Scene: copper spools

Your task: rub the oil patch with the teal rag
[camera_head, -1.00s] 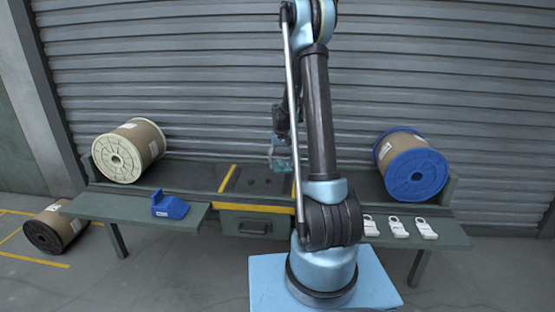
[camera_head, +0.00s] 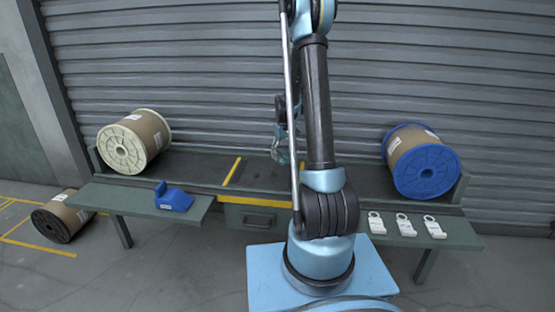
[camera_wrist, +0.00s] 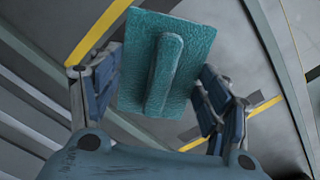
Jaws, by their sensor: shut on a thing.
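My gripper (camera_head: 283,150) hangs over the middle of the bench in the head view, partly behind my own arm. In the wrist view my gripper (camera_wrist: 162,88) is shut on the teal rag (camera_wrist: 190,45), a flat rectangular piece with a raised ridge along its middle. The rag lies between the two fingers and covers much of the surface beneath. The dark bench section (camera_head: 255,175) between yellow strips is below the gripper. I cannot make out the oil patch clearly; the rag and my arm hide part of this section.
A cream-flanged copper spool (camera_head: 133,141) stands at the bench's left and a blue-flanged spool (camera_head: 420,162) at its right. White tags (camera_head: 404,225) lie on the right shelf. A black-flanged spool (camera_head: 62,216) is on the floor.

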